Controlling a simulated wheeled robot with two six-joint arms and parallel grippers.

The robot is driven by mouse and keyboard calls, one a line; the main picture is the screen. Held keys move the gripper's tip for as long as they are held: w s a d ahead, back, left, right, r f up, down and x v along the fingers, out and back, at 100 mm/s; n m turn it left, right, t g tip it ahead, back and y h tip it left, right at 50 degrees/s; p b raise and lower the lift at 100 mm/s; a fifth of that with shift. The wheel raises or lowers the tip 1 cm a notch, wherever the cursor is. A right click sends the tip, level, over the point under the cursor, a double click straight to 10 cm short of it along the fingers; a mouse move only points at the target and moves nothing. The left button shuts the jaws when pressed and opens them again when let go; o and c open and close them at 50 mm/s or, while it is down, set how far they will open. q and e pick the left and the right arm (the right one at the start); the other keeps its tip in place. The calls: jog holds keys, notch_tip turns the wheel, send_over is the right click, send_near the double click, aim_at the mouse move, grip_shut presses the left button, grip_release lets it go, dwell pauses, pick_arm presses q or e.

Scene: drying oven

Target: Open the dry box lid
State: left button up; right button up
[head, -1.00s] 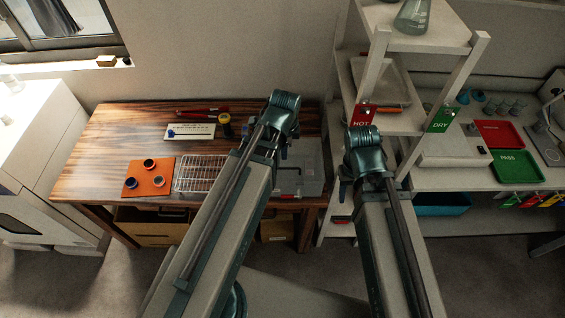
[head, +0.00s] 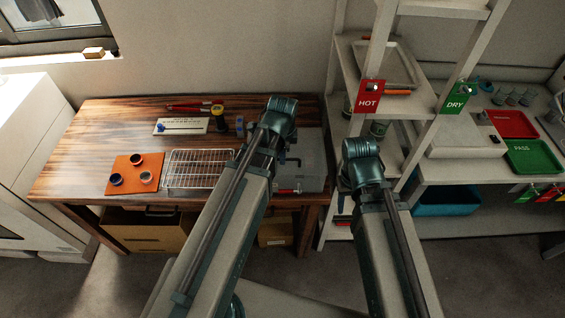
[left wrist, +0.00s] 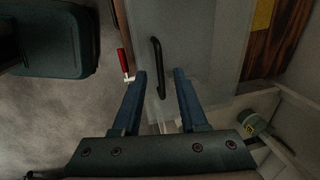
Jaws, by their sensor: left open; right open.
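The dry box (head: 312,150) is a grey box with a pale, see-through lid at the right end of the wooden table. Its lid looks shut. A black bar handle (left wrist: 156,68) runs along the lid in the left wrist view, and a red-handled latch (left wrist: 124,62) sits at its edge. My left gripper (left wrist: 160,72) is open above the lid. Its blue fingers lie either side of the handle's near end; whether they touch it I cannot tell. In the head view my left arm hides part of the box. My right gripper is right of the box, its fingers mostly hidden by its wrist.
A wire rack (head: 199,169) and an orange mat (head: 137,174) with small cups lie left of the box. A white shelf (head: 400,100) with HOT and DRY signs stands close on the right. Red and green trays (head: 533,156) are on the far-right bench.

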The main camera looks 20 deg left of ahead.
pick_arm(q)
jog(key=shift+w+f+b, duration=0.2)
jog(key=shift+f+b, duration=0.3)
jog(key=shift+f, duration=0.45)
grip_shut()
dwell(0.7)
